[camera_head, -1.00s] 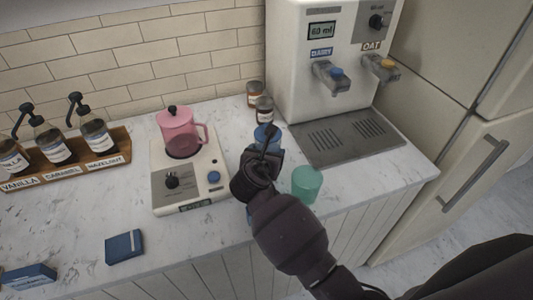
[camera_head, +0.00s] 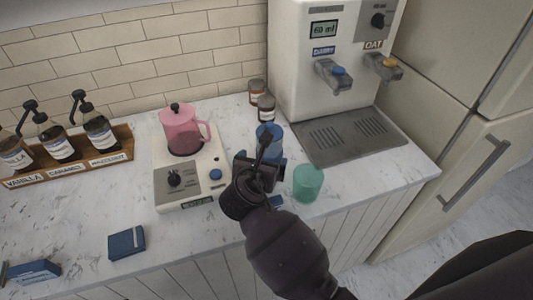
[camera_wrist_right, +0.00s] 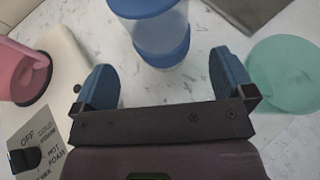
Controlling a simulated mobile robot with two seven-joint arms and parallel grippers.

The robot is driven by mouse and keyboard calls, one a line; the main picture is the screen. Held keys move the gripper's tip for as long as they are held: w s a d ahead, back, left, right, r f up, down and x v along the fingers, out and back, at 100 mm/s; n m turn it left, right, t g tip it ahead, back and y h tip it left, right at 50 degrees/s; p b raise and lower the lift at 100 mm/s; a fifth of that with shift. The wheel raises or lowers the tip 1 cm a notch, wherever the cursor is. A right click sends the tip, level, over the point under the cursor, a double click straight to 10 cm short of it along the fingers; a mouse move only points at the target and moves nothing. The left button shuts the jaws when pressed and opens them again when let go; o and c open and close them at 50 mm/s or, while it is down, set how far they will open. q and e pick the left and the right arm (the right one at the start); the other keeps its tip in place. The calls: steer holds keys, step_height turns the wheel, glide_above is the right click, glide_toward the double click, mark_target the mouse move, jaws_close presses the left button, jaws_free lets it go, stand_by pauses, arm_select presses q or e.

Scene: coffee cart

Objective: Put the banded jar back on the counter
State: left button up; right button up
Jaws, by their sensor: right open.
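A translucent jar with a blue top and a blue lower band (camera_head: 270,138), apparently the banded jar, stands upright on the marble counter (camera_head: 80,215). It also shows at the top of the right wrist view (camera_wrist_right: 160,35), its upper part cut off by the frame edge. My right gripper (camera_head: 262,168) is open and empty on the near side of the jar. In the wrist view its blue fingers (camera_wrist_right: 163,78) are spread wide, with the jar ahead of and between their tips, apparently apart from them. My left gripper is not in view.
A green cup (camera_head: 308,184) stands just right of the gripper. A pink pitcher (camera_head: 180,132) sits on a white appliance (camera_head: 205,190) at left. Two small labelled jars (camera_head: 266,108) and a milk dispenser (camera_head: 300,75) are behind.

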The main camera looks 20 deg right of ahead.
steer(key=shift+v, duration=2.6)
